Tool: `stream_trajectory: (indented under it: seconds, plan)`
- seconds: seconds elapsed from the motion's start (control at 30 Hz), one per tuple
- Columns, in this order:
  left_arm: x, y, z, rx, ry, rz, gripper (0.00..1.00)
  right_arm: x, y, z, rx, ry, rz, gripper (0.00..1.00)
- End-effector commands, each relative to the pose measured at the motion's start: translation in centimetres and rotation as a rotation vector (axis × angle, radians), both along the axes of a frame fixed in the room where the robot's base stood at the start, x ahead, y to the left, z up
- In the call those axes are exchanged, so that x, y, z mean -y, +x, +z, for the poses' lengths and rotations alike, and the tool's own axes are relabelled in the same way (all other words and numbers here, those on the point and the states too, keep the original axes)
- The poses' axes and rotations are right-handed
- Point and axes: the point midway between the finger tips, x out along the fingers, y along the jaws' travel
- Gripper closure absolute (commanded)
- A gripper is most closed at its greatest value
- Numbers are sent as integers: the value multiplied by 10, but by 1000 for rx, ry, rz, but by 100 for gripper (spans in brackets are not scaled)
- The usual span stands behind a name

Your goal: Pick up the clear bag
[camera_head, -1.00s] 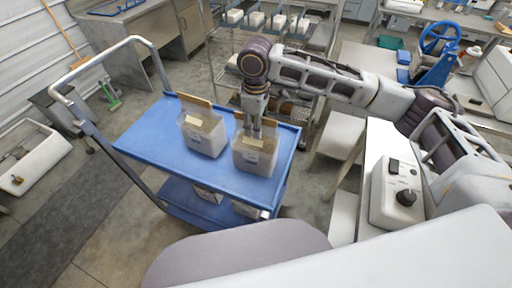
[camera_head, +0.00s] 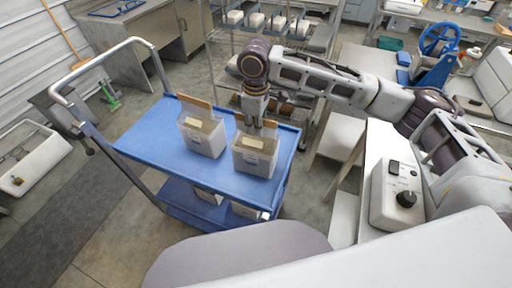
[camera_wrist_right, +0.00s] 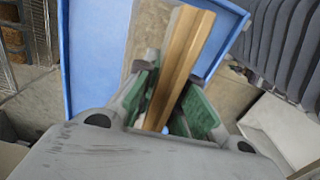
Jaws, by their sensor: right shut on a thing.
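Two clear bags with brown, card-like upper edges stand on the blue cart. The right-hand clear bag (camera_head: 254,162) is under my right gripper (camera_head: 257,126), near the cart's right end. The other clear bag (camera_head: 204,140) stands just to its left. In the right wrist view my right gripper (camera_wrist_right: 170,105) has its green-padded fingers on either side of a golden-brown strip (camera_wrist_right: 187,50), the upper edge of the right-hand bag, and is shut on it. The bag looks upright; whether its base touches the cart top is unclear. My left gripper is not in view.
The blue cart (camera_head: 155,140) has free room on its left, a raised rim and a grey push handle (camera_head: 105,58). More bags sit on its lower shelf. A wire rack (camera_head: 225,70) stands behind it.

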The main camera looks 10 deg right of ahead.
Motion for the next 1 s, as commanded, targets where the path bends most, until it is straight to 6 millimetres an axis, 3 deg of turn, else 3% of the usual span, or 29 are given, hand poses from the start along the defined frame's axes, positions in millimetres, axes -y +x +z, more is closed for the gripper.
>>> stream_trajectory:
  seconds: [0.47,1.0]
  plan:
    - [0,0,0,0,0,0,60,-1,1,15,4,3,0,100]
    - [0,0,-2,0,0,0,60,-1,1,80,5,3,1,100]
